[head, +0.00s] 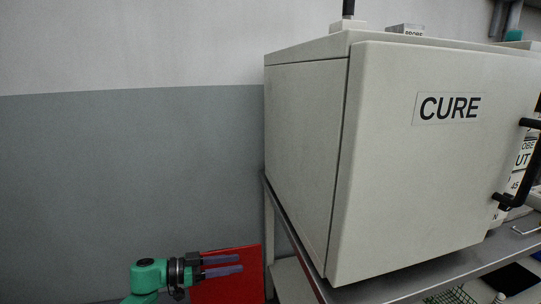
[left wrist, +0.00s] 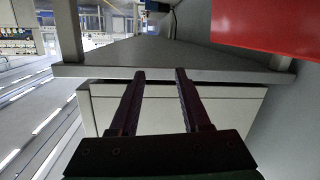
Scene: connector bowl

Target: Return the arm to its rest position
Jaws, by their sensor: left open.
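My left gripper (head: 222,265) shows at the bottom left of the head view, its fingers pointing right in front of a red panel (head: 245,290). The two dark fingers are parallel and spread apart, with nothing between them. In the left wrist view my left gripper (left wrist: 160,74) points at the edge of a grey shelf (left wrist: 110,68) with a white cabinet front (left wrist: 240,105) below it. I cannot tell whether the fingertips touch the shelf. My right gripper is in neither view.
A large pale cabinet marked CURE (head: 420,170) with a black handle (head: 520,185) stands on a metal bench (head: 460,272) at the right. The red panel also shows at the upper right of the left wrist view (left wrist: 265,25). Open space lies before the grey wall (head: 120,180).

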